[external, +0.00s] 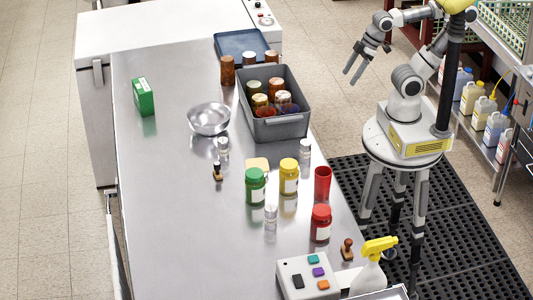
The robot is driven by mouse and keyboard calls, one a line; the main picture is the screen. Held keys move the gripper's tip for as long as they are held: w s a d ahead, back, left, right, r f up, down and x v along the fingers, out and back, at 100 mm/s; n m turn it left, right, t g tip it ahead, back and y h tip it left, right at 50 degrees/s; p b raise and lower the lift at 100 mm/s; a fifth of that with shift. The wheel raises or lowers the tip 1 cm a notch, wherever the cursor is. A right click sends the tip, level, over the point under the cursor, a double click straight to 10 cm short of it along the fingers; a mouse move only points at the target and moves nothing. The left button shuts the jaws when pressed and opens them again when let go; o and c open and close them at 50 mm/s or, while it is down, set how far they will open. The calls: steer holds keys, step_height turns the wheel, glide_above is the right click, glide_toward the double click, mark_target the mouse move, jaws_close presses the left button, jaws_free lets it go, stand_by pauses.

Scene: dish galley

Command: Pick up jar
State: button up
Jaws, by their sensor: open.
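Several jars stand upright on the steel counter (160,170). A green-lidded jar (255,187) and a yellow-lidded jar (289,178) stand side by side near the middle. A red-lidded jar (320,224) stands nearer the front right, by a red tumbler (322,184). Small clear jars or shakers stand nearby: one by the bowl (223,148), one by the bin (305,151) and one further forward (270,217). My gripper (353,77) is open and empty, raised to the right of the counter and apart from all jars.
A grey bin (279,127) holds several brown and amber containers. Behind it are a blue tray (241,45) and brown bottles (228,70). A metal bowl (209,119), green box (143,97), button panel (308,279) and spray bottle (370,275) surround the jars.

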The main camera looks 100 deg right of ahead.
steer(key=shift+o, duration=1.1)
steer(key=m+t+y+b, duration=0.1)
steer(key=m+y+b, duration=0.8)
steer(key=m, duration=1.9)
glide_toward(283, 188)
steer(key=shift+w+a+f+h+b, duration=0.4)
steer(key=shift+a+h+b, duration=0.1)
steer(key=shift+a+b, duration=0.25)
steer(key=shift+w+a+f+h+b, duration=0.3)
steer(key=shift+w+a+h+b, duration=0.2)
steer(key=shift+a+b, duration=0.2)
steer(key=shift+w+a+f+h+b, duration=0.35)
steer(key=shift+a+h+b, duration=0.15)
steer(key=shift+a+b, duration=0.25)
